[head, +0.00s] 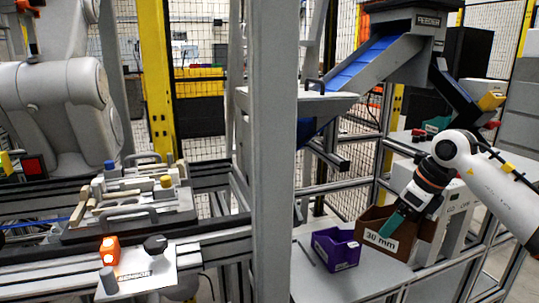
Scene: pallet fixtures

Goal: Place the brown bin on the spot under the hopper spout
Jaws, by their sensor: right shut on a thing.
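The brown bin (372,242), with a white "30 mm" label, is at the lower right by the grey shelf (325,285). My right gripper (388,228) reaches in from the right and is shut on the bin's near wall; one teal finger shows outside the wall, above the label. I cannot tell whether the bin touches the shelf. The grey hopper (300,103) is left of and above the bin, partly behind a post. Its spout (326,152) points down toward the shelf. No marked spot is clearly visible under it. My left gripper is not in view.
A purple bin (335,253) stands on the shelf, just left of the brown bin. A thick grey post (273,150) rises left of the shelf. A feeder (425,35) with a blue chute is above. A fixture pallet (130,205) and sensor plate (137,275) are at left.

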